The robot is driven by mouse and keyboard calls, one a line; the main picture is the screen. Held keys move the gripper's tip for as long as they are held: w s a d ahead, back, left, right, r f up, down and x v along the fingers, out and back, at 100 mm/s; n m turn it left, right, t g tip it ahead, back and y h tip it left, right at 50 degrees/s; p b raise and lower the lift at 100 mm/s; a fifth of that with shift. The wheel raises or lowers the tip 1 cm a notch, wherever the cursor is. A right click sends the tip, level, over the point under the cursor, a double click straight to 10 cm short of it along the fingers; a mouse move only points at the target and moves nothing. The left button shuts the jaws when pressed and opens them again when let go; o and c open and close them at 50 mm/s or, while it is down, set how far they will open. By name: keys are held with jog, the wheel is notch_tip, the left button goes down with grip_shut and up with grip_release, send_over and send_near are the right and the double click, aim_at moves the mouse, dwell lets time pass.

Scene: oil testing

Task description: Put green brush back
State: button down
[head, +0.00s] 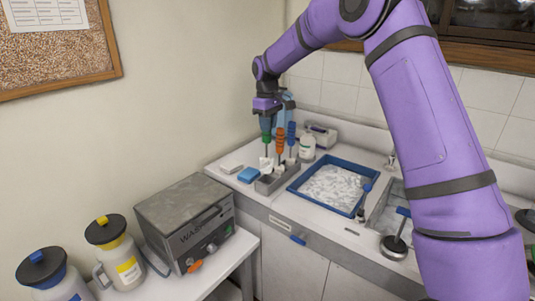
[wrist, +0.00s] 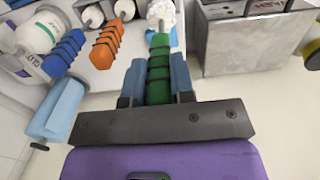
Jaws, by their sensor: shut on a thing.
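My gripper (head: 266,117) is shut on the green brush (head: 266,138) by its ridged handle, which also shows between the fingers in the wrist view (wrist: 159,68). The brush hangs upright with its white bristle head (head: 265,163) down, at the left end of the grey holder (head: 264,187). I cannot tell whether the bristles are inside the holder or just above it. An orange brush (head: 280,142) and a blue brush (head: 291,134) stand to the right along the holder. They also show at the upper left of the wrist view, orange (wrist: 104,45) and blue (wrist: 65,53).
A blue sponge (head: 248,175) lies left of the holder. A white bottle (head: 307,147) stands behind it. A blue-rimmed tray (head: 313,205) is to the right. The metal washer box (head: 186,225) and two jugs are on the lower left table.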

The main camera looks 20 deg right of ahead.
aim_at(268, 143)
jog(key=shift+f, duration=3.65)
jog(key=c, duration=1)
grip_release()
notch_tip(268, 143, up, 12)
jog(key=shift+w+a+r, duration=0.1)
jog(key=shift+r, duration=0.05)
